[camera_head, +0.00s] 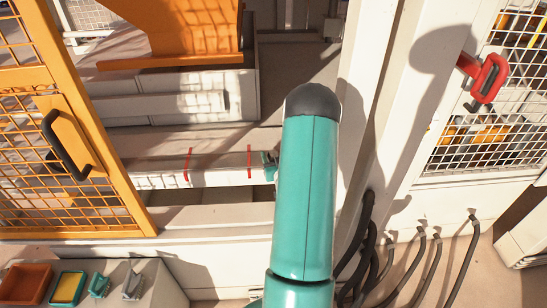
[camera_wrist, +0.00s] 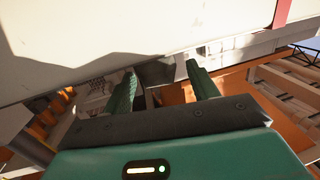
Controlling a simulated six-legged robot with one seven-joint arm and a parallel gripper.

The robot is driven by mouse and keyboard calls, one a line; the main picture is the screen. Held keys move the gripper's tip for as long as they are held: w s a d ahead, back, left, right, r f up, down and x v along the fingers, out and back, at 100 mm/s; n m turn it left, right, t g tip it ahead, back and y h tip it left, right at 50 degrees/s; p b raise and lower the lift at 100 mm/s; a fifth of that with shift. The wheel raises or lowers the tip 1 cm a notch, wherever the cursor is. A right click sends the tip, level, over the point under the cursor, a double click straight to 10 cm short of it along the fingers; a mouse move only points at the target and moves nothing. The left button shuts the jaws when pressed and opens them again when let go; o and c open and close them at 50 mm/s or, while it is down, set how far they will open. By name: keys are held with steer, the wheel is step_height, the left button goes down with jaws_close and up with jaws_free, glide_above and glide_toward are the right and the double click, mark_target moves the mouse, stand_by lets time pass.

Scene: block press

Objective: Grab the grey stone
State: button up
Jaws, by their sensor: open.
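A long pale grey-white stone slab (camera_head: 220,169) lies across the press, with two thin red bands on it. I take it for the grey stone. Its pale face (camera_wrist: 120,40) fills the top of the wrist view, with a red band (camera_wrist: 282,12) at the right. My gripper (camera_wrist: 162,80) is open, its two green fingers apart and nothing seen between them. The fingertips are close to the slab's lower edge; I cannot tell whether they touch it. In the head view only a bit of my gripper (camera_head: 270,160) shows by the slab's right part; my teal arm hides the rest.
An open orange mesh door (camera_head: 75,205) with a black handle stands at the left. An orange press part (camera_head: 190,30) hangs above pale blocks. A white post (camera_head: 385,110) and black cables (camera_head: 362,240) are right of my arm. Small trays (camera_head: 68,288) sit at the lower left.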

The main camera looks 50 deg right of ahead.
steer(key=shift+w+d+f, duration=0.1)
steer(key=shift+w+d, duration=0.3)
steer(key=shift+w, duration=0.1)
steer(key=c, duration=1.1)
